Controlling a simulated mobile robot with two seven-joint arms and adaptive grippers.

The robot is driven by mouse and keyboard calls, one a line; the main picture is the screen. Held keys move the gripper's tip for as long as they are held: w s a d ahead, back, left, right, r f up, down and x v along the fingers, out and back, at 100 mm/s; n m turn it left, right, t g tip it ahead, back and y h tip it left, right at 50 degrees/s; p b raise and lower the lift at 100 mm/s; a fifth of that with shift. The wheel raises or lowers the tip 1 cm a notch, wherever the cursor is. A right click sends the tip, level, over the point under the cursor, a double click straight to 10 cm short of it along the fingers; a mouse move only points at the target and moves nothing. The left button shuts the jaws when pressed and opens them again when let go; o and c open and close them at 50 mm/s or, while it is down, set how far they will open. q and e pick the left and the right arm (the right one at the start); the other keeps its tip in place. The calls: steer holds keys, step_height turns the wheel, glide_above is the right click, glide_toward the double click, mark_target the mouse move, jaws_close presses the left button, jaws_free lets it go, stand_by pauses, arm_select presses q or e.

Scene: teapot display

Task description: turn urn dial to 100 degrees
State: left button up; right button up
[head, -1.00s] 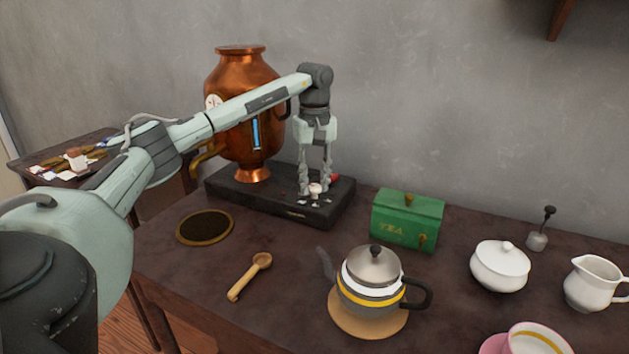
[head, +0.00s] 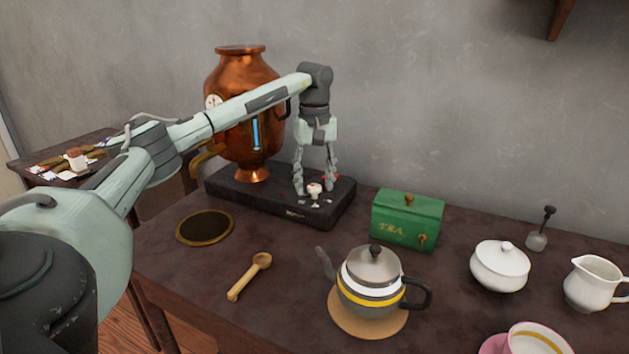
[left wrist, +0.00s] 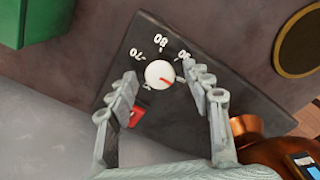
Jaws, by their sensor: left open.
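The urn dial (head: 315,188) is a small white knob on the dark base (head: 278,213) of the copper urn (head: 240,72). My left gripper (head: 314,182) is open above the base, pointing down. In the left wrist view its fingers (left wrist: 158,82) stand on either side of the dial, apart from it. My right gripper is out of view.
A red part (left wrist: 137,116) sits on the base near one finger. A green tea box (head: 407,219) stands right of the base. A teapot (head: 370,281), a wooden spoon (head: 249,276) and a round dark mat (head: 205,227) are in front.

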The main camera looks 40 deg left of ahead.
mark_target(315, 186)
arm_select(q)
step_height(315, 186, up, 12)
stand_by(0.4)
stand_by(0.5)
